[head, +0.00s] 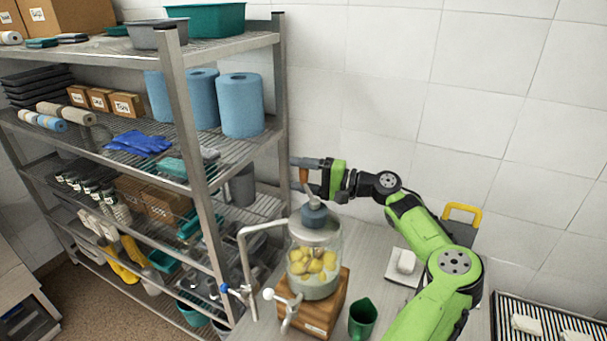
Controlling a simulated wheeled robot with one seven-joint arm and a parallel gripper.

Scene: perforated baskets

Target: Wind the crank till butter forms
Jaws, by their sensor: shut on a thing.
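A glass jar churn (315,265) stands upright on a wooden block (322,310) on the counter. Yellow lumps (312,262) sit in the jar above a pale layer at the bottom. A grey-blue housing (314,214) tops its metal lid. My gripper (305,166) is above the lid, reaching in from the right. It is shut on the brown crank handle (304,176), which stands upright over the housing. The fingers partly hide the handle, and the crank arm is hard to make out.
A metal shelf rack (196,160) with blue rolls (240,105) stands close on the left. A bent metal pipe (245,262) is left of the jar. A green cup (362,318), a white block (405,262) on a board, and a dark rack (560,325) are on the right.

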